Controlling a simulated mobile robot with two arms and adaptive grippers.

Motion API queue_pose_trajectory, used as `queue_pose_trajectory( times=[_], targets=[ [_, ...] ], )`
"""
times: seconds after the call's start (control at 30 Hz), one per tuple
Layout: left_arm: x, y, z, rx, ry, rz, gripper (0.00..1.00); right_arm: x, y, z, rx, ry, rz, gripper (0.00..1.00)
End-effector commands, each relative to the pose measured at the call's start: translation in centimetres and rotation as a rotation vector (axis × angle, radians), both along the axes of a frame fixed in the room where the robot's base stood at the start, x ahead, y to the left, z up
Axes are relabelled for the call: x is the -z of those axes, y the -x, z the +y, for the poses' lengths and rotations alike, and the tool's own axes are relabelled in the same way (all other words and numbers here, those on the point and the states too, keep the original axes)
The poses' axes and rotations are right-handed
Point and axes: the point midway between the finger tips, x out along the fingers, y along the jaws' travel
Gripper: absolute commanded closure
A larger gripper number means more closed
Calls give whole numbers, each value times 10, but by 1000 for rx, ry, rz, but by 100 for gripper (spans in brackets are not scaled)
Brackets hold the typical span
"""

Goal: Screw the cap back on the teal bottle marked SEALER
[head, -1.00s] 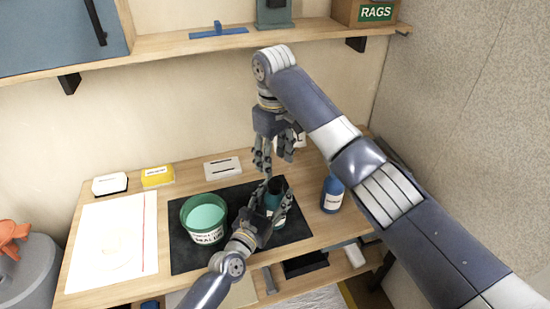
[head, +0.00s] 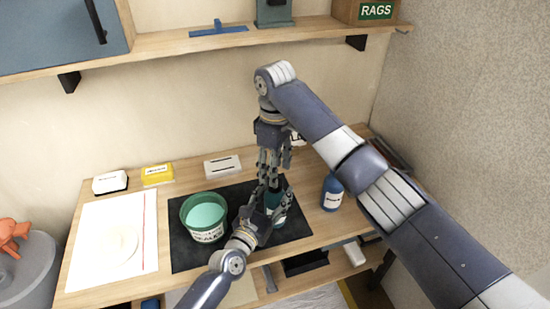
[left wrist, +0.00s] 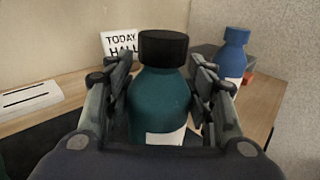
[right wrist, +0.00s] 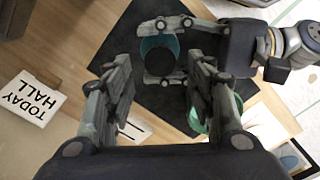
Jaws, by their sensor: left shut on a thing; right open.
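The teal bottle (head: 277,203) stands upright over the dark mat in the head view; its marking is not readable. In the left wrist view the teal bottle (left wrist: 160,103) carries a black cap (left wrist: 164,48) on top; I cannot tell how tight it is. My left gripper (head: 270,210) is shut on the bottle's body, with fingers on both sides in the left wrist view (left wrist: 162,92). My right gripper (head: 270,183) is open, pointing down close above the bottle. In the right wrist view its fingers (right wrist: 160,88) are apart, with the bottle (right wrist: 159,62) beyond them.
A green tub (head: 205,218) stands on the mat (head: 187,255) left of the bottle. A blue bottle (head: 332,193) stands to the right. A white card (left wrist: 121,44) reading TODAY HALL stands behind. A white sheet (head: 100,260) covers the table's left part.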

Motion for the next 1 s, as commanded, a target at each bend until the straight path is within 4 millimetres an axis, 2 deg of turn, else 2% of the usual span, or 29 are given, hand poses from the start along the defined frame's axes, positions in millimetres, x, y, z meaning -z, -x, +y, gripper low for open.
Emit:
queue_pose_trajectory(
  times=[0.1, 0.3, 0.67, 0.7, 0.9, 1.0],
  targets=[
    [1, 0, 0, 0, 0, 1, 100, 20, 1, -1, 0, 1, 3, 50],
    [0, 0, 0, 0, 0, 1, 100, 41, 0, 0, 0, 0, 0, 50],
    [0, 0, 0, 0, 0, 1, 100, 47, 0, 0, 0, 0, 0, 50],
    [0, 0, 0, 0, 0, 1, 100, 47, 0, 0, 1, 0, 0, 52],
    [0, 0, 0, 0, 0, 1, 100, 47, 0, 0, 1, 0, 0, 96],
    [0, 0, 0, 0, 0, 1, 100, 47, 0, 0, 1, 0, 0, 97]
  ],
)
